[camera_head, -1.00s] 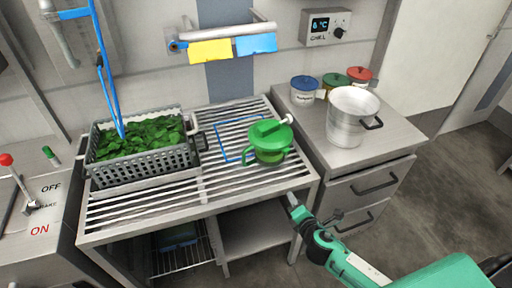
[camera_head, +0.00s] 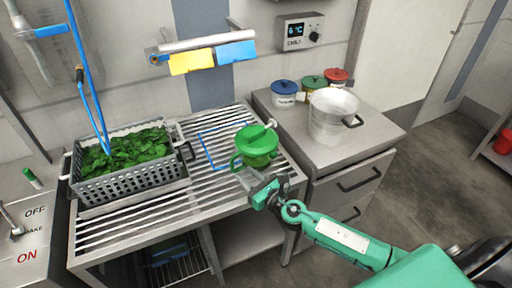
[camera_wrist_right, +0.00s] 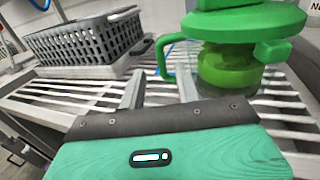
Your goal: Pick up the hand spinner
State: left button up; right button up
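The hand spinner (camera_head: 258,147) is a green lidded bowl with a crank on top and a green side handle. It stands upright on the slatted metal rack, beside a blue outline. In the right wrist view the spinner (camera_wrist_right: 232,50) is close, ahead and to the right, its top cut off by the frame. My right gripper (camera_head: 252,181) is at the spinner's near side. In the wrist view its two fingers (camera_wrist_right: 161,88) are apart with nothing between them; the looped green handle shows just beyond them. I cannot tell whether they touch the handle. My left gripper is out of view.
A grey basket of leafy greens (camera_head: 77,186) stands on the rack's left. A blue hose hangs over it. A metal pot (camera_head: 330,118) and several lidded canisters stand on the right cabinet. A rail with yellow and blue cloths (camera_head: 236,52) is behind.

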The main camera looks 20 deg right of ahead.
aim_at(233, 165)
jog(key=x, duration=0.8)
jog(key=shift+w+f, duration=0.1)
jog(key=shift+f, duration=0.3)
jog(key=shift+c, duration=0.4)
grip_shut()
jog(key=shift+r, duration=0.1)
